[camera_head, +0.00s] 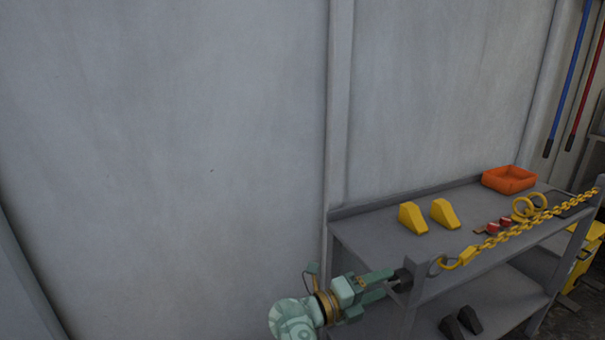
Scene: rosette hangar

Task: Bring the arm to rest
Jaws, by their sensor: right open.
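My right gripper (384,285) is at the bottom centre, at the left front corner of a grey shelf unit (372,238). Its pale green fingers point right, toward the shelf's corner post, and are apart. A dark piece lies at the fingertips; I cannot tell whether it is part of the post or whether the fingers touch it. A yellow chain (513,232) runs across the shelf's front, with a yellow hook (457,261) at its left end by that post. My left gripper is not in view.
On the top shelf are two yellow wedges (412,218), an orange tray (509,180), yellow rings (529,206) and small red pieces (505,222). Dark wedges (469,319) lie on the lower shelf. Blue (570,75) and red (588,85) poles hang at right. Plain wall fills the left.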

